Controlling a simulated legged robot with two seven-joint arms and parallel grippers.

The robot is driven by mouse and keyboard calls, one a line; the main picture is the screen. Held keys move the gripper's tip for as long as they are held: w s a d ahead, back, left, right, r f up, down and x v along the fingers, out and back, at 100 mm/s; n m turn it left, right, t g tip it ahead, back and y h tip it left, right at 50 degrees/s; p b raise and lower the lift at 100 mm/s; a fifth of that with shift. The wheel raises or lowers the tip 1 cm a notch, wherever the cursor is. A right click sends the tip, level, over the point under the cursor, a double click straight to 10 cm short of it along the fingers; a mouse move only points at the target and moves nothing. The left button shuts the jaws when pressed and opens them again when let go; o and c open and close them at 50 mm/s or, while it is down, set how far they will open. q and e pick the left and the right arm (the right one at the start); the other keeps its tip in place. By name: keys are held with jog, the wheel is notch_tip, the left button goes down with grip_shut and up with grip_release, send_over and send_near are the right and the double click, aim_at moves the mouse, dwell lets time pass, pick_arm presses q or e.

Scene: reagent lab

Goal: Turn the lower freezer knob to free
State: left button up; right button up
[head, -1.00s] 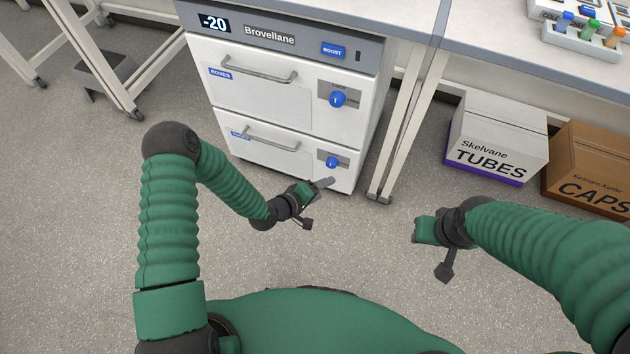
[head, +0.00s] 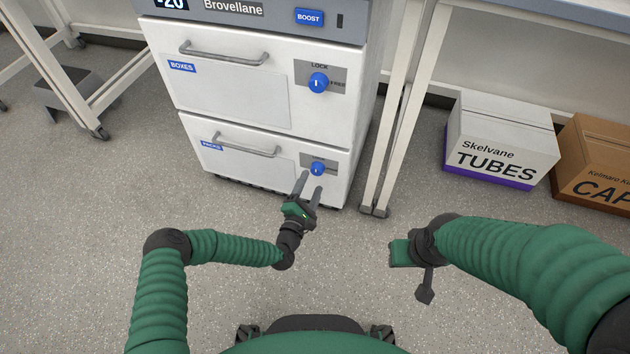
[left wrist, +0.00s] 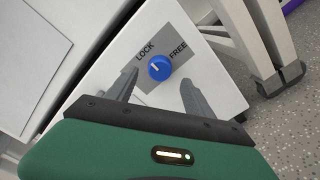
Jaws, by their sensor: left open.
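The lower freezer knob (head: 317,168) is a blue disc on a grey plate on the right of the lower drawer. It also shows in the left wrist view (left wrist: 159,67), with LOCK at its upper left and FREE at its upper right. Its white mark points up toward the LOCK side. My left gripper (head: 311,183) is open, its two fingers pointing at the knob from just below and in front. In the wrist view the knob lies beyond and between the fingertips, apart from them. My right gripper (head: 400,253) hangs over the floor; its fingers cannot be made out.
The upper knob (head: 318,83) sits on the upper drawer. The lower drawer handle (head: 247,149) is left of the lower knob. A table leg (head: 395,130) stands right of the freezer. A Tubes box (head: 500,140) and a brown box (head: 597,165) are at right. The floor before the freezer is clear.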

pick_arm(q)
jog(key=b+x, duration=0.1)
jog(key=x, duration=0.3)
jog(key=shift+w+d+b, duration=0.15)
jog(key=shift+w+b, duration=0.2)
jog(key=shift+w, duration=0.05)
pick_arm(e)
jog(key=x, duration=0.2)
jog(key=shift+s+f, duration=0.2)
jog(key=shift+f, duration=0.2)
pick_arm(q)
jog(key=shift+c, duration=0.3)
grip_shut()
